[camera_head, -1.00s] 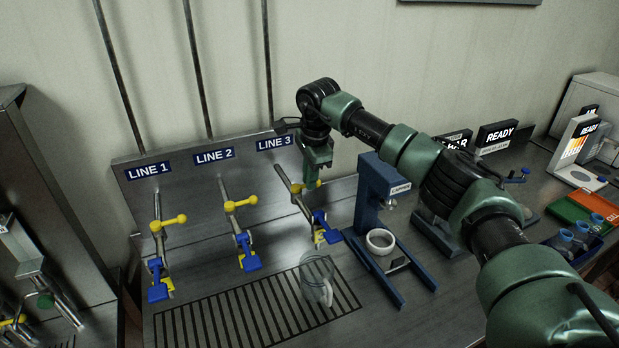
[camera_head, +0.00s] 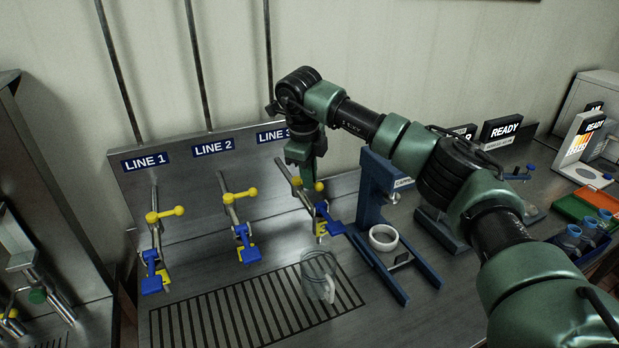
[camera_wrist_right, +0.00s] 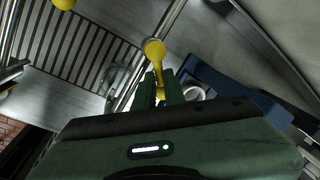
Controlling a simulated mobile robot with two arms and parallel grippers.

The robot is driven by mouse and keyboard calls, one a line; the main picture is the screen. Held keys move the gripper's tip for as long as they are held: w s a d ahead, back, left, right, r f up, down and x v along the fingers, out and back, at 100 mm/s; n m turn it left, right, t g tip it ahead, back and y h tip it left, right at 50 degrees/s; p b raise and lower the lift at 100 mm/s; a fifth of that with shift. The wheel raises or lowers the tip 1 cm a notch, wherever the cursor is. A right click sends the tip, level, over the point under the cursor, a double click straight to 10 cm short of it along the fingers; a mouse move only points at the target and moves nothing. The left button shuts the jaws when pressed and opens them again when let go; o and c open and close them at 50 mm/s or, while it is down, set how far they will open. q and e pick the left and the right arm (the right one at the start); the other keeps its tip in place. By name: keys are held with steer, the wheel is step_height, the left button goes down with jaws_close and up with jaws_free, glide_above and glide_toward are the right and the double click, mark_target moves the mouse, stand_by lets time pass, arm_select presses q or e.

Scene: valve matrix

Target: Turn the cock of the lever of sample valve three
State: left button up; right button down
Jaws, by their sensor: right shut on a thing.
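Sample valve three stands below the LINE 3 label (camera_head: 273,135) on the metal back panel, with a yellow lever (camera_head: 319,186) and a blue handle (camera_head: 328,222) lower down. My right gripper (camera_head: 303,172) is at the yellow lever, coming from above. My left gripper is not in view.
Valves for LINE 1 (camera_head: 155,240) and LINE 2 (camera_head: 240,220) stand to the left. A clear glass vessel (camera_head: 318,278) sits on the drain grate (camera_head: 240,318) below valve three. A blue capper stand (camera_head: 372,205) is close on the right.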

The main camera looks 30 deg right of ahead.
steer(key=m, duration=0.3)
steer(key=a+m+b, duration=0.1)
steer(key=shift+s+a+f+m+g+h, duration=0.1)
steer(key=shift+s+f+m+g+h, duration=0.1)
steer(key=shift+s+m+g+h, duration=0.15)
steer(key=shift+a+f+m+g, duration=0.1)
steer(key=shift+a+m+g, duration=0.2)
steer(key=shift+m, duration=0.6)
steer(key=shift+a+m+g, duration=0.15)
steer(key=shift+a+m, duration=0.2)
steer(key=shift+m, duration=0.5)
steer(key=shift+s, duration=0.1)
steer(key=c, duration=1.5)
jaws_free()
steer(key=shift+s+r, duration=0.1)
steer(key=shift+r, duration=0.1)
steer(key=shift+a+r+b, duration=0.15)
steer(key=shift+r+b, duration=0.2)
steer(key=shift+r, duration=0.1)
steer(key=b+v, duration=0.1)
steer(key=v, duration=0.5)
steer(key=shift+r+b, duration=0.4)
